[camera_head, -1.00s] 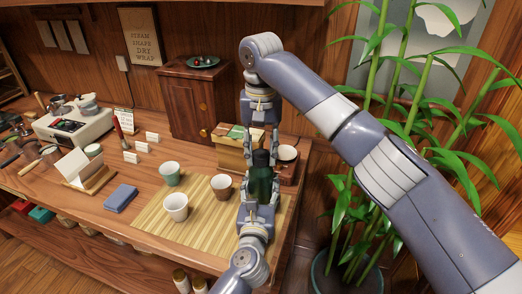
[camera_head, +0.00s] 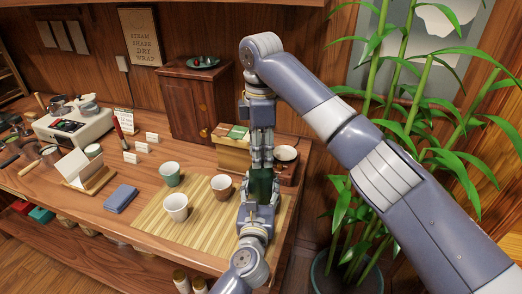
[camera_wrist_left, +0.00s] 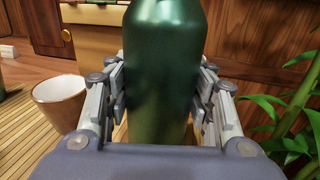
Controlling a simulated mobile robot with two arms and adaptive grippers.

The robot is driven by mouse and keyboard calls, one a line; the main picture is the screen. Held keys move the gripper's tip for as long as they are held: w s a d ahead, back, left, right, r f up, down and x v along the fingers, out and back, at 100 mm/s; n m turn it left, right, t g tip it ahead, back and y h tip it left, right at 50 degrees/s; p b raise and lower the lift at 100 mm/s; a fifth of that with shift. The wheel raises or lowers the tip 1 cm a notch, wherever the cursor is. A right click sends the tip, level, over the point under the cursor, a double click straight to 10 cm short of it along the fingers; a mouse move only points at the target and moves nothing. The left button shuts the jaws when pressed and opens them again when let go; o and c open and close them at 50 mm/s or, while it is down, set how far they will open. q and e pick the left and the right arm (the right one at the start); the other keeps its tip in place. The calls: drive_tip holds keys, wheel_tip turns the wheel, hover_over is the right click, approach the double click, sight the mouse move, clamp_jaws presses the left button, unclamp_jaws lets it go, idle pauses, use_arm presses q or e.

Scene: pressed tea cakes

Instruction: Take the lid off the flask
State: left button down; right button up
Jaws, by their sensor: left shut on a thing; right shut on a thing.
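The dark green flask (camera_head: 261,184) stands upright above the right part of the bamboo mat (camera_head: 215,236). My left gripper (camera_head: 260,197) is shut on the flask's body from the near side. The left wrist view shows the flask (camera_wrist_left: 163,75) between both fingers, its top cut off by the frame edge. My right gripper (camera_head: 262,157) points straight down over the flask, its fingers drawn together at the flask's top. The lid is hidden by those fingers, so I cannot tell whether it is seated or raised.
A leafy plant (camera_head: 345,215) stands right of the table.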

drive_tip(key=n, duration=0.6)
drive_tip(key=shift+w+n, duration=0.1)
drive_tip(key=shift+n, duration=0.2)
drive_tip(key=n, duration=0.6)
drive_tip(key=shift+r, duration=0.3)
drive_tip(key=shift+r, duration=0.9)
drive_tip(key=shift+r, duration=2)
use_arm(q)
drive_tip(key=c, duration=0.6)
unclamp_jaws()
drive_tip(key=shift+c, duration=0.2)
